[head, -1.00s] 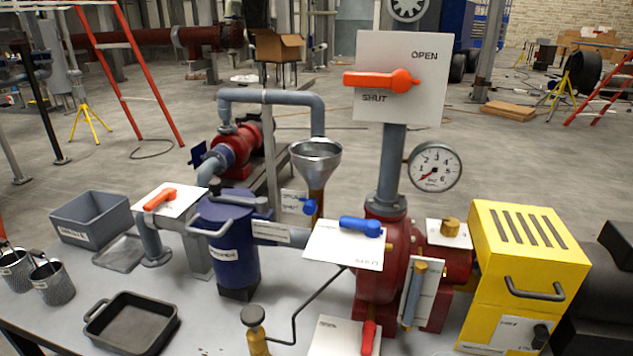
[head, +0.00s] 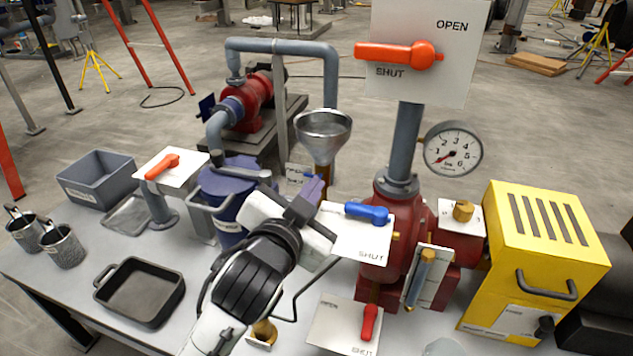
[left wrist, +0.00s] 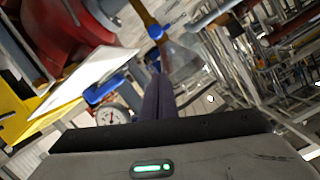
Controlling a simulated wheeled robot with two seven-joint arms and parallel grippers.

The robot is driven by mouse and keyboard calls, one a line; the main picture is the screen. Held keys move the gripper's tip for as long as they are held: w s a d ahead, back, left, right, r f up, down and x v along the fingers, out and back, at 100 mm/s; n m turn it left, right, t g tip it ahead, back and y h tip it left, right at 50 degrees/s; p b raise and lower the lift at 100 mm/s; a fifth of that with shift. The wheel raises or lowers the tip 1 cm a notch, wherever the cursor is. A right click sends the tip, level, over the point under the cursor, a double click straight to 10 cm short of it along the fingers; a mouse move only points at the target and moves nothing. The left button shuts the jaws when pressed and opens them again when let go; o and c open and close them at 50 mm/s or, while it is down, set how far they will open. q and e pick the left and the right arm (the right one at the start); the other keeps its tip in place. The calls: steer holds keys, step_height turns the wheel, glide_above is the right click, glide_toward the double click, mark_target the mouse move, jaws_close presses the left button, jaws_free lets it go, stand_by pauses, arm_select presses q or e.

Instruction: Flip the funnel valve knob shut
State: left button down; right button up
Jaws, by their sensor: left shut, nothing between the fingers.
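The steel funnel (head: 323,132) stands on a brown stem in the middle of the head view. The funnel valve knob (left wrist: 156,32) is blue and shows on the brown stem (left wrist: 143,14) in the left wrist view. In the head view it is mostly hidden beside the fingertips. My left gripper (head: 314,190) reaches up from below, its purple fingers together and empty, just below the funnel. In the left wrist view the fingers (left wrist: 158,92) point toward the knob, with a gap in the picture between them. My right gripper is not in view.
A white plate with a blue lever (head: 367,213) stands just right of my fingers. The blue strainer pot (head: 230,182) is to their left. The red pump (head: 393,235), gauge (head: 452,149) and yellow box (head: 545,235) fill the right. A black pan (head: 140,292) lies left.

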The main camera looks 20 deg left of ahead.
arm_select(q)
steer(key=w+a+f, duration=0.1)
steer(key=w+f, duration=0.4)
steer(key=w, duration=0.3)
steer(key=shift+w+a+f, duration=0.25)
steer(key=shift+w+a, duration=0.05)
steer(key=shift+a, duration=0.05)
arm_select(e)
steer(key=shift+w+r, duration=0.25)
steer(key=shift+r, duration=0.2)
